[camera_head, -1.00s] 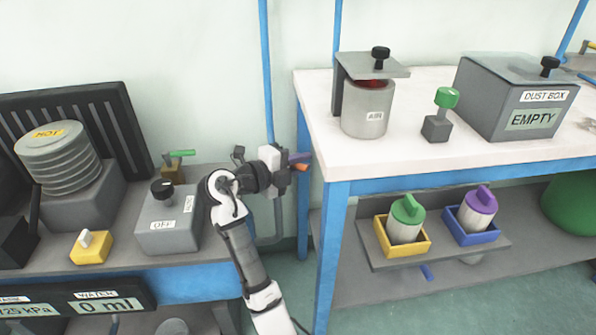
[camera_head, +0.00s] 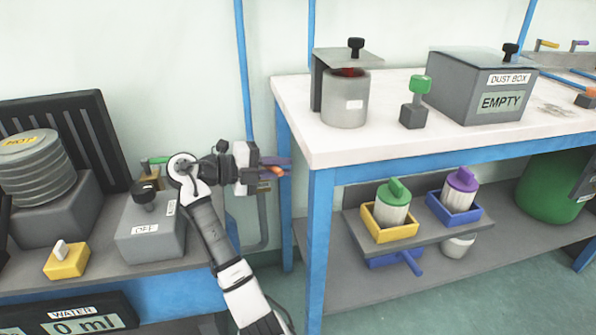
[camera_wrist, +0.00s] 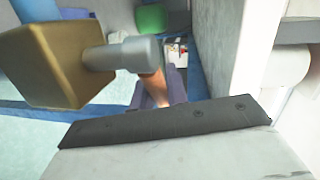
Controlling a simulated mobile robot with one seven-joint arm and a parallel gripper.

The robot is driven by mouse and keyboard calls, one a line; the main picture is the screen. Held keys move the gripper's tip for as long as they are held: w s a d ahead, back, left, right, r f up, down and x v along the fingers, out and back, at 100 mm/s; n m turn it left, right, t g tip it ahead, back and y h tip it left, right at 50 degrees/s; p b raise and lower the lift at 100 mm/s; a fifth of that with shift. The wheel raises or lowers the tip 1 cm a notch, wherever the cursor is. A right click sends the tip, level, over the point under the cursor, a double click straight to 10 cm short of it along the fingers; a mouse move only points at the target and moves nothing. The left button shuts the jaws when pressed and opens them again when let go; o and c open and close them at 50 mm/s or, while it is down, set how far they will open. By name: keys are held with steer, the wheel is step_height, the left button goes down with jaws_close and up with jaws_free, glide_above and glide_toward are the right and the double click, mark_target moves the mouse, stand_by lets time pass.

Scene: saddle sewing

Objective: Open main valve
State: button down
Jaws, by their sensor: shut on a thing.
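The valve has a brass-coloured block and a grey stem, seen close up in the wrist view (camera_wrist: 125,52). Its orange handle (camera_wrist: 154,86) reaches in between my purple fingers. The brass block is mostly hidden behind and below my gripper there. My gripper is shut on the orange handle, and its fingers partly hide it.
A white-topped table (camera_head: 430,137) with a blue frame stands close to the right of my gripper. A grey bench on the left holds a box marked OFF (camera_head: 150,228) and a yellow switch (camera_head: 66,260). A dust box (camera_head: 480,95) stands on the table.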

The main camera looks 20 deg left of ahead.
steer(key=shift+s, duration=0.1)
stand_by(0.4)
steer(key=c, duration=1.4)
jaws_free()
